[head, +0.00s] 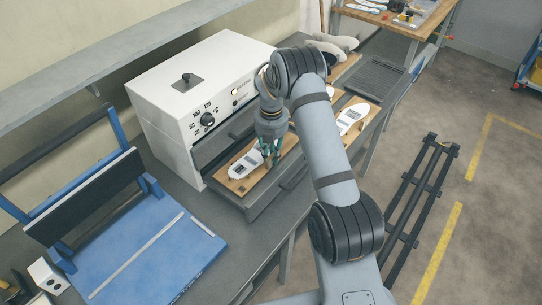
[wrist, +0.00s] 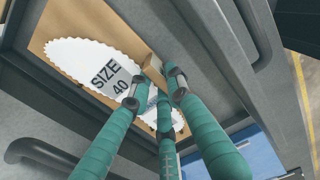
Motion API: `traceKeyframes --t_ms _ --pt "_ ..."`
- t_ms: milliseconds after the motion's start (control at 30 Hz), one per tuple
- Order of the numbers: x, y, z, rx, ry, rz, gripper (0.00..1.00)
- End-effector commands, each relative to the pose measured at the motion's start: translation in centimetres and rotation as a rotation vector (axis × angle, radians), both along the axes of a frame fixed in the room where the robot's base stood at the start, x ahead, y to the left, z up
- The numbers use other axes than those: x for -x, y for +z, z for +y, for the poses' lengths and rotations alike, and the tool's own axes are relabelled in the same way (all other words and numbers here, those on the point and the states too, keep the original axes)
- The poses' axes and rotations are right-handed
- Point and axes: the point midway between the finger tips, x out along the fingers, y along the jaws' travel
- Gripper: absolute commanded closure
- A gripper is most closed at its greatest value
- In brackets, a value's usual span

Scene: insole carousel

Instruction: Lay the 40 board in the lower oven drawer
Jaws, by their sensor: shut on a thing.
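The 40 board (wrist: 60,22) is a brown board with a white, scallop-edged insole marked "SIZE 40" in the wrist view. In the head view the board (head: 238,186) is within the outline of the pulled-out lower oven drawer (head: 262,207). My gripper (head: 270,150) is over the board's right part, pointing down. In the wrist view its teal fingers (wrist: 158,92) are shut on the board's small wooden block (wrist: 153,68). Drawer walls show around the board. Whether the board's underside touches the drawer floor is hidden.
The white oven (head: 165,95) stands behind the drawer on the grey bench. A blue press-like stand (head: 150,250) is at the left. Another board with a white insole (head: 352,118) lies to the right of my gripper. A dark grille (head: 375,76) lies beyond it.

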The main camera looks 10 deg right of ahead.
Motion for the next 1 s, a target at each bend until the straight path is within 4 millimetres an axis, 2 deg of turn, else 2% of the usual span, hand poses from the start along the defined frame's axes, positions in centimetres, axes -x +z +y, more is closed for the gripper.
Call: traceKeyframes --t_ms 167,200,500,767,900,1000 --pt "0.0 -0.4 0.0 -0.001 0.000 -0.001 1.00" --pt "0.0 -0.4 0.0 0.000 0.000 0.000 0.81" --pt "0.0 -0.3 0.0 0.000 0.000 0.000 0.64" --pt "0.0 -0.3 0.0 0.000 0.000 0.000 0.64" --pt "-0.1 0.5 0.0 0.000 0.000 -0.004 0.64" --pt "-0.2 2.0 0.0 -0.001 -0.002 -0.006 0.64"
